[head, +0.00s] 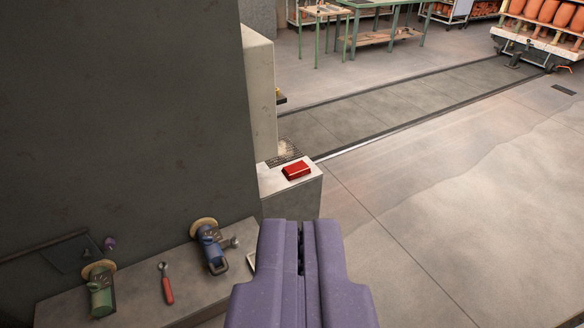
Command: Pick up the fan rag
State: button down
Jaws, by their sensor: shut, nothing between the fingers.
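A small red folded thing, which looks like the fan rag (297,170), lies on top of a pale concrete block (292,203) near the middle of the view. My gripper (301,224) is purple and comes in from the bottom of the view. Its two fingers are together, with nothing seen between them. In the picture the fingertips are below the red rag and apart from it. My gripper hides part of the floor and the bench end.
A low bench (130,300) at lower left holds a green grinder (100,290), a red-handled tool (166,284) and a blue grinder (211,247). A dark wall (120,120) rises behind it. Open floor (450,220) lies to the right. A cart of pots (540,35) stands far right.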

aim_at(301, 169)
jog(key=i+l, duration=0.3)
jog(key=i, duration=0.2)
jog(key=i+l, duration=0.3)
jog(key=i, duration=0.2)
jog(key=i+l, duration=0.3)
jog(key=i, duration=0.2)
jog(key=i+l, duration=0.15)
jog(key=i, duration=0.6)
jog(key=i+l, duration=0.1)
jog(key=i, duration=0.7)
jog(key=l+z, duration=0.05)
